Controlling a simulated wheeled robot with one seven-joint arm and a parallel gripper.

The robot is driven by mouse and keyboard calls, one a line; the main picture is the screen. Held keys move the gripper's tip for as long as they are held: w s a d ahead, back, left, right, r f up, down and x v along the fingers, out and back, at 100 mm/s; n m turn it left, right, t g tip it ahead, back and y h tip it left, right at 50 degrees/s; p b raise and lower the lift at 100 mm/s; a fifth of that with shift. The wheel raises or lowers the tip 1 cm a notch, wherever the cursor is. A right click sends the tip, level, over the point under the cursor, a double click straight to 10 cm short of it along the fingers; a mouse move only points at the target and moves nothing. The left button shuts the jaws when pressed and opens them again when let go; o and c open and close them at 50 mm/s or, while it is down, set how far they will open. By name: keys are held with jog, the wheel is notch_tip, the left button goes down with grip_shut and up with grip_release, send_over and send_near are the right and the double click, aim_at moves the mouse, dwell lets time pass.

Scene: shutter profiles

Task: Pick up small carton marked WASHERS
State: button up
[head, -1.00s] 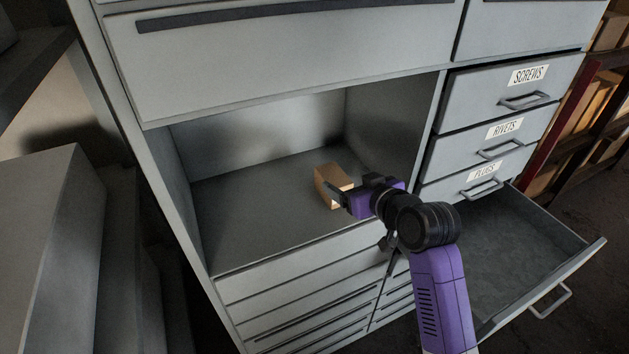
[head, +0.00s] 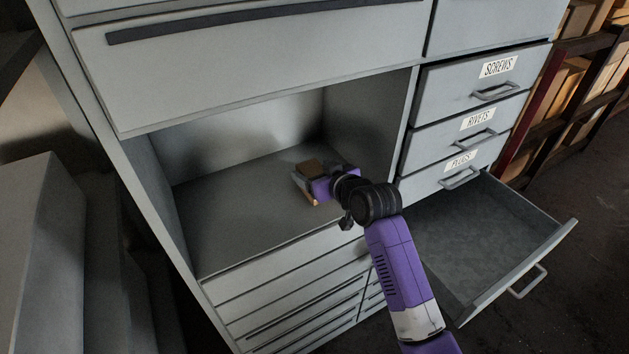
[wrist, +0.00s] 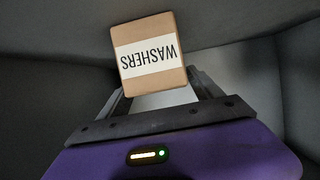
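The small carton (wrist: 150,55) is tan with a white band reading WASHERS, upside down in the wrist view. In the head view the carton (head: 312,166) is in the open bay of the cabinet, partly hidden by my gripper. My gripper (head: 308,184) reaches in from the right, its fingers at the carton's sides. In the wrist view the carton is ahead of the purple palm and hides the fingertips of my gripper (wrist: 155,82). I cannot tell whether the fingers press on it.
The bay has a bare floor (head: 225,225) left of the carton and grey walls around it. Closed drawers marked SCREWS (head: 472,85), RIVETS (head: 455,137) and PLUGS (head: 440,172) are at the right. Below them an open, empty drawer (head: 500,245) juts out.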

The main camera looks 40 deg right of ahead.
jog(key=c, duration=1.4)
jog(key=shift+c, duration=0.2)
jog(key=shift+r, duration=0.1)
